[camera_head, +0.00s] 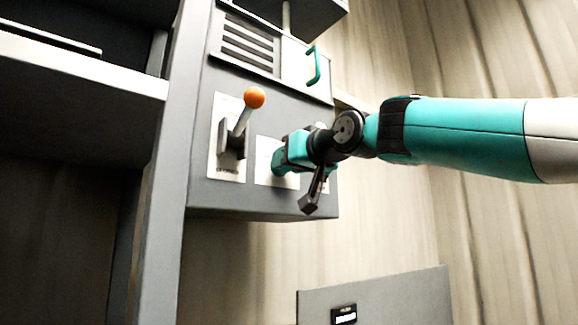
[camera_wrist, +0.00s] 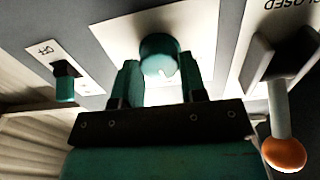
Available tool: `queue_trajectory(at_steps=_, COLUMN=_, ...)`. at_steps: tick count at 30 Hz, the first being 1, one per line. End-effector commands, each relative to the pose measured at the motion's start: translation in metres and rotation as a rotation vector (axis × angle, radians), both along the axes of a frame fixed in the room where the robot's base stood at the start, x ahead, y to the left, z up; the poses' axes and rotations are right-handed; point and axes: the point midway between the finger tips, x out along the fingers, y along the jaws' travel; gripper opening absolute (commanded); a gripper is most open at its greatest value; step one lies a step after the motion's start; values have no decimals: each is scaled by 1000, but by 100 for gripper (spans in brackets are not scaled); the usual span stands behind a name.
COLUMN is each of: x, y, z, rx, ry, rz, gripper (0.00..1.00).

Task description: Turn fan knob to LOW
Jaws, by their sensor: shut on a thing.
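The fan knob (camera_wrist: 158,52) is a round teal knob on a white plate (camera_wrist: 205,22) in the wrist view. My gripper (camera_wrist: 160,82) has one teal finger on each side of it and is shut on it. A small pale mark shows on the knob's near edge, but no setting label is readable, so I cannot tell where the knob points. In the head view my gripper (camera_head: 284,163) is against the lower front of the grey control box (camera_head: 215,196) and hides the knob.
A lever with an orange ball (camera_head: 254,98) stands left of my gripper on the box; in the wrist view the orange ball (camera_wrist: 285,154) is at right. A small teal switch (camera_wrist: 65,80) is at left there. A teal handle (camera_head: 315,66) and vent slats (camera_head: 247,45) are above.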

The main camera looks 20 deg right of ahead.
Motion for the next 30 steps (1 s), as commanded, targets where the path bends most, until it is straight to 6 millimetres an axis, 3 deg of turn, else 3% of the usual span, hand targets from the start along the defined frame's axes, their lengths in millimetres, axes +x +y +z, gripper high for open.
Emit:
queue_trajectory(at_steps=18, x=-1, y=1, z=-2, rx=-536, ry=-176, rz=0, gripper=15)
queue_trajectory(at_steps=30, x=-1, y=2, z=-2, rx=-759, ry=-248, rz=0, gripper=15)
